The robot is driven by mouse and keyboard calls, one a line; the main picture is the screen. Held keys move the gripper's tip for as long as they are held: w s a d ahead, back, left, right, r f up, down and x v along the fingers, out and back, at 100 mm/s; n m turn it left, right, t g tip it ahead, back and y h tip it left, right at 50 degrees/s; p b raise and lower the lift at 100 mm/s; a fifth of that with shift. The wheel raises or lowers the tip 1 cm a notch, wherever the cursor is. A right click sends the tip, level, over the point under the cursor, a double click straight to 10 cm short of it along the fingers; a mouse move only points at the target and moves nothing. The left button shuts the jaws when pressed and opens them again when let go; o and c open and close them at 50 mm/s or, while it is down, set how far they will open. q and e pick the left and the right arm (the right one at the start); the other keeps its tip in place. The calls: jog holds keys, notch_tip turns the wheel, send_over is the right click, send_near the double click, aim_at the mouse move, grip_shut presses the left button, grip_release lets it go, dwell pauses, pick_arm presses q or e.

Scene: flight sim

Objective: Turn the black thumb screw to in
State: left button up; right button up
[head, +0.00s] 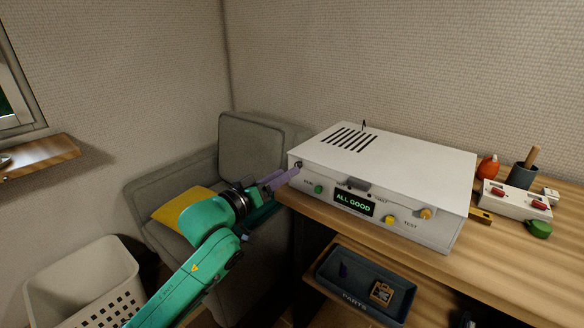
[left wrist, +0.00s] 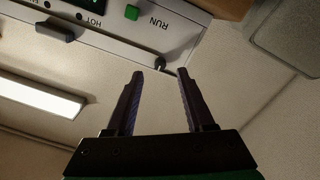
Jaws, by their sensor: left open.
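The black thumb screw (head: 299,165) is a small dark knob at the left end of the white box's (head: 420,165) front face. In the left wrist view the thumb screw (left wrist: 160,63) shows just beyond the gap between my fingertips. My left gripper (head: 287,178) is open, its two fingers pointing at that corner of the box. In the left wrist view the gripper (left wrist: 160,74) has nothing visible between its fingers; I cannot tell whether a tip touches the screw. My right gripper is not in view.
A parts tray (head: 334,281) sits below. A grey chair (head: 250,143) stands behind my left arm.

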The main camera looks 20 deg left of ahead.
aim_at(299, 165)
pick_arm(q)
jog(key=x, duration=0.4)
grip_shut()
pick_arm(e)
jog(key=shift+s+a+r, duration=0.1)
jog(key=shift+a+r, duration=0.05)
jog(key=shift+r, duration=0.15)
